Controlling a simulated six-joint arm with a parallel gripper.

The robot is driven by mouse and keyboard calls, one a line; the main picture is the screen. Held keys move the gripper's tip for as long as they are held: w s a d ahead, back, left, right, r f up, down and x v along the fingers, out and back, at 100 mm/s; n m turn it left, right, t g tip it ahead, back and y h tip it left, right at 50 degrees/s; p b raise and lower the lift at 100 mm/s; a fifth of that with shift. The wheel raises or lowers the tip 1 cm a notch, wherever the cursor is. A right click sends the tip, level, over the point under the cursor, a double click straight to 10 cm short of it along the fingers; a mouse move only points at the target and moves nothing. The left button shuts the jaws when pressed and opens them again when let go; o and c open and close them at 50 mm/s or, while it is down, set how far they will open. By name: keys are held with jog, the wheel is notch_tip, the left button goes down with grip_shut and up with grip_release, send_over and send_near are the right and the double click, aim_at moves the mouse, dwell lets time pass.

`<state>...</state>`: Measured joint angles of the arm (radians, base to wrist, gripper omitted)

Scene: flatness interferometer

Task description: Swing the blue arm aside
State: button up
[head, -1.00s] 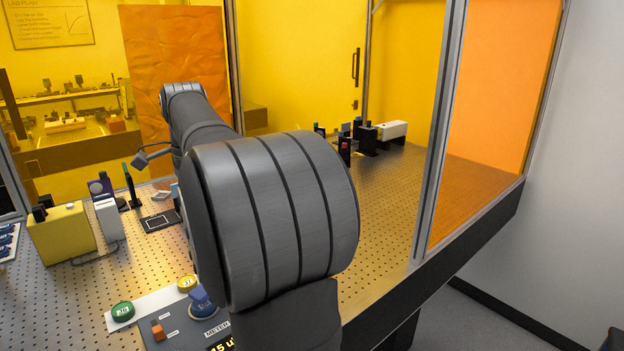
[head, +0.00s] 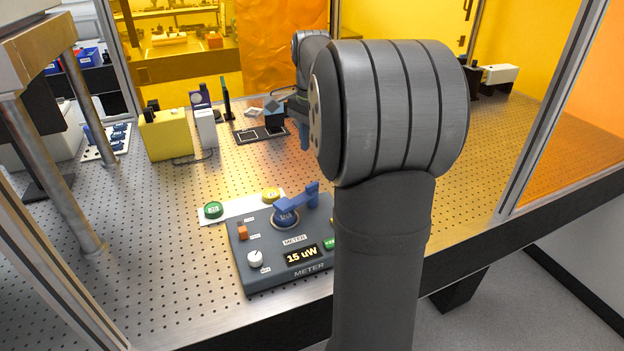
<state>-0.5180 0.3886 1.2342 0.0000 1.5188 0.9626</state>
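A blue arm (head: 299,198) sticks out from a round blue knob base (head: 286,217) on top of the dark grey meter box (head: 255,270). It points up and to the right in the head view, and its outer end is raised. The far end of my own arm reaches over the table behind the box. My gripper (head: 304,137) shows only in part there, left of my large grey joint, apart from the blue arm. Its fingertips are too small and covered to tell whether they are open.
Green (head: 213,210) and yellow (head: 270,195) buttons sit on a white plate behind the box. A yellow block (head: 166,135) stands farther back. My arm hides the box's right side.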

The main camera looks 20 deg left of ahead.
aim_at(312, 184)
notch_tip(312, 184, down, 10)
jog(key=shift+f, duration=0.15)
dwell(0.3)
grip_shut()
